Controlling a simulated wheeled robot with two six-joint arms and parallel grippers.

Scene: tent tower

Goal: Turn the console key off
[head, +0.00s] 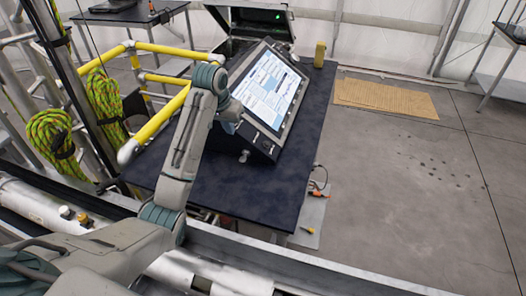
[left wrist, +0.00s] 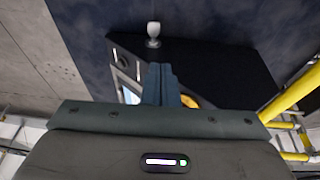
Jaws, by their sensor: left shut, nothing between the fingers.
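The console (head: 268,92) is a black tilted box with a lit screen, standing on a dark table. My left gripper (head: 234,124) is at the near left corner of the console's front edge. In the left wrist view its fingers (left wrist: 160,85) are shut together and empty, pointing at the black console panel (left wrist: 205,68). An orange-yellow round part (left wrist: 190,101) shows just right of the fingers, partly hidden by the gripper body. I cannot make out the key; the gripper covers part of the panel. My right gripper is not in view.
A small pale knob-like thing (head: 244,156) stands by the console's near side; it also shows in the left wrist view (left wrist: 153,34). An open black case (head: 250,20) and a yellow object (head: 320,53) are at the back. Yellow rails (head: 160,122) stand left. The table's near part (head: 240,195) is clear.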

